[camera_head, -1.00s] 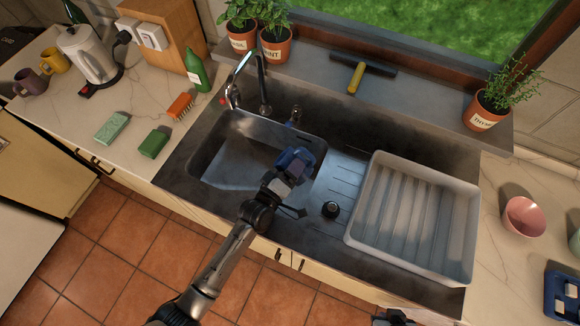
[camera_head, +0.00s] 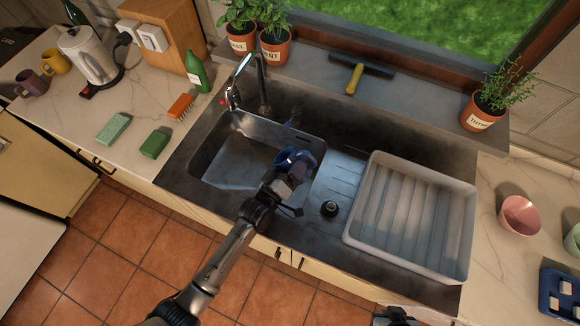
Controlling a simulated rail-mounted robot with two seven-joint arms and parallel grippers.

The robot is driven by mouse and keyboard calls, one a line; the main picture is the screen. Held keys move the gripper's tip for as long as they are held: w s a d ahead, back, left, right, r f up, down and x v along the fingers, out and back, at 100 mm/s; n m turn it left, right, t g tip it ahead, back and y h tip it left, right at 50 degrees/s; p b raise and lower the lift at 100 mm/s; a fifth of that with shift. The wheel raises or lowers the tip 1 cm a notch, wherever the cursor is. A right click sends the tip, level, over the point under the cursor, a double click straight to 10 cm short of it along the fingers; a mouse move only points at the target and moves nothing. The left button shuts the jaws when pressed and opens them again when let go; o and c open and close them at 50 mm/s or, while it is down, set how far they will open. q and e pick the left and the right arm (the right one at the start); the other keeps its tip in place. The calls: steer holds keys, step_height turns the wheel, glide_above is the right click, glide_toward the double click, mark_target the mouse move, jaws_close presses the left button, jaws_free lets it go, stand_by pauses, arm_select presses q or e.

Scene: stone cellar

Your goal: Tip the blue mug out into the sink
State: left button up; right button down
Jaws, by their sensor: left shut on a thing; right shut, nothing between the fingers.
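My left gripper (camera_head: 283,183) is shut on the blue mug (camera_head: 291,157) and holds it over the right part of the sink basin (camera_head: 235,165). The mug is tilted, with part of its opening showing toward the upper left. The gripper hides part of the mug, and I cannot see whether anything is in it or running out. My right gripper (camera_head: 397,318) shows only in part at the bottom edge, shut and empty, in front of the counter.
A black plug (camera_head: 329,208) lies on the drainboard. A white dish tray (camera_head: 350,235) stands to its right. The tap (camera_head: 236,85) rises behind the basin at its left. A brush (camera_head: 181,105) and sponges (camera_head: 154,143) lie on the left counter.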

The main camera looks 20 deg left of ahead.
arm_select(q)
steer(key=shift+a+m+p, duration=0.1)
steer(key=shift+m+p, duration=0.45)
steer(key=shift+m, duration=0.55)
steer(key=shift+a+f+m, duration=0.1)
steer(key=shift+f+m, duration=0.05)
steer(key=shift+m, duration=0.55)
